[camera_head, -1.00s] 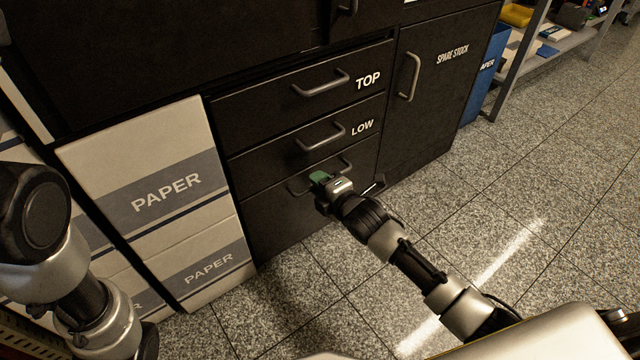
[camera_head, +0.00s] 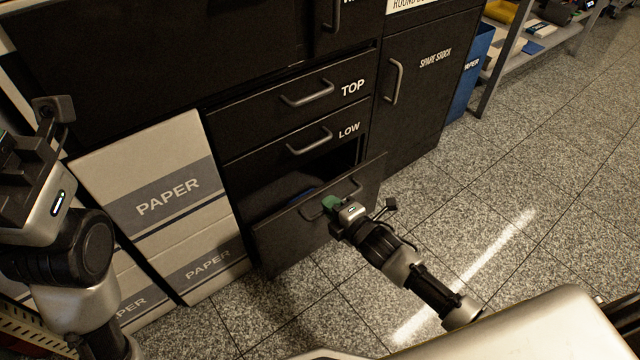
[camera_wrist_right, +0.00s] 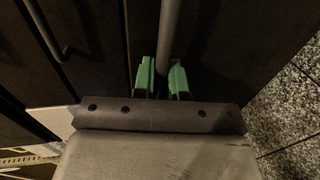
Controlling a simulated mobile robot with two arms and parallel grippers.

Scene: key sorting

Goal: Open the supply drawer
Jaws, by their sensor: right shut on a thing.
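The bottom drawer (camera_head: 290,240) of the dark cabinet stands partly pulled out, below the LOW drawer. Its front carries no visible label. My right gripper (camera_head: 331,203) is shut on this drawer's handle (camera_head: 312,212). In the right wrist view the green fingertips (camera_wrist_right: 163,78) sit on either side of the handle bar (camera_wrist_right: 169,40). My left gripper (camera_head: 30,165) is at the left edge, away from the drawer; its fingers are not clear enough to judge.
The TOP drawer (camera_head: 270,105) and LOW drawer (camera_head: 265,152) are closed. Paper boxes (camera_head: 165,160) are stacked left of the drawers. The SPARE STOCK door (camera_head: 425,100) is closed at right. A blue bin (camera_head: 470,75) stands beyond it. Speckled floor in front is clear.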

